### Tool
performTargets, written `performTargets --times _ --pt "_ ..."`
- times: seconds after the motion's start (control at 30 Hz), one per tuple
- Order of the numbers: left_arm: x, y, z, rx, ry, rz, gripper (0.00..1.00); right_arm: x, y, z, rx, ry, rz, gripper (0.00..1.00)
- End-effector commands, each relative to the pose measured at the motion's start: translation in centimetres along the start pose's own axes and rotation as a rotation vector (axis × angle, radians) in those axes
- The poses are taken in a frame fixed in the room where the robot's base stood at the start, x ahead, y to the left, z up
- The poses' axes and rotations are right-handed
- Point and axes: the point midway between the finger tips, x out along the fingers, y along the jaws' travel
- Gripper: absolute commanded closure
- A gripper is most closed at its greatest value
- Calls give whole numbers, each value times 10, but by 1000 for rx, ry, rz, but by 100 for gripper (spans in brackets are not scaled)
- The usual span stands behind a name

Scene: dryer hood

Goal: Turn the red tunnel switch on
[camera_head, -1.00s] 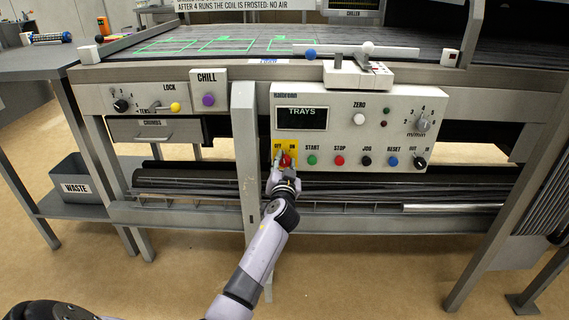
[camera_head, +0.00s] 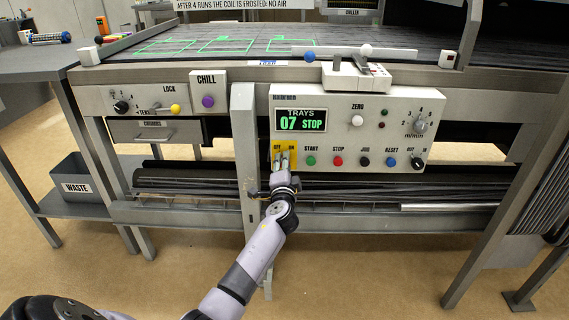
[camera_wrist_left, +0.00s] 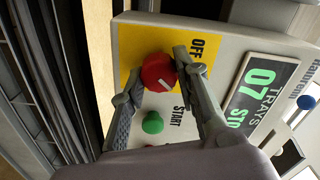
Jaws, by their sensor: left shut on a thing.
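The red tunnel switch is a round red knob (camera_wrist_left: 157,72) with a white line, on a yellow plate (camera_wrist_left: 130,45) marked OFF; in the wrist view the ON mark is hidden. In the head view the yellow plate (camera_head: 293,148) is at the lower left of the control panel (camera_head: 390,105), and my gripper hides the knob. My left gripper (camera_head: 284,160) reaches it from below, with its fingers on either side of the knob, shut on it. The panel's display (camera_head: 301,120) is lit and reads TRAYS 07 STOP. My right gripper is not in view.
A green START button (camera_head: 311,160) and a red STOP button (camera_head: 338,161) sit close right of the knob. A grey post (camera_head: 246,180) stands just left of the panel. A roller and rails run below it. A waste bin (camera_head: 80,187) is at the left.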

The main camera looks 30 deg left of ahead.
Motion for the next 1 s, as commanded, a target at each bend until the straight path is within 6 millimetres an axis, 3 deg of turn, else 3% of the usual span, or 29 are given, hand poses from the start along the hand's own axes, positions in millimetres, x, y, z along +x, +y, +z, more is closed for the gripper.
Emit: performTargets --times 0.77,0.8,1.0 --pt "0 0 -1 96 3 -1 99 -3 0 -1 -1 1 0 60" --pt "0 0 -1 96 3 -1 69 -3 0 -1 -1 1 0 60" --pt "0 0 -1 95 2 -1 55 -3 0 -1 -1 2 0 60"
